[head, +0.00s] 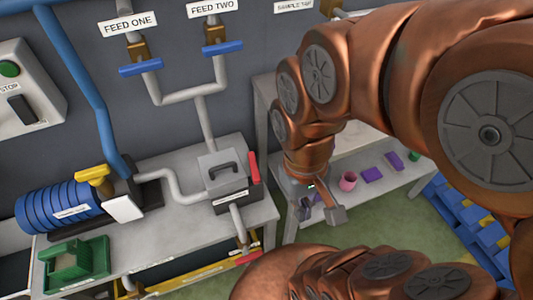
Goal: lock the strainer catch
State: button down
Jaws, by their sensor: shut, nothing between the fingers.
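The strainer is a grey box (228,200) on the workbench, with pipes joined to its left side and below. Its grey lid (210,161) with a black handle is on top and looks closed. A red catch (254,168) stands upright at the lid's right side. I cannot tell from this view whether it is engaged. My gripper (322,208) is to the right of the strainer, apart from it, in front of the side shelf. It is shut and holds nothing. My copper arm comes in from the upper right and hides part of the wall and shelf.
Blue feed valves (141,69) are on wall pipes. A pink cup (348,181) is on the right shelf. Blue crates (460,215) stand at far right.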

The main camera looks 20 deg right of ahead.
aim_at(255, 174)
jog(key=k, duration=1.2)
jog(key=u, duration=0.8)
jog(key=i, duration=1.35)
jog(key=z, duration=0.7)
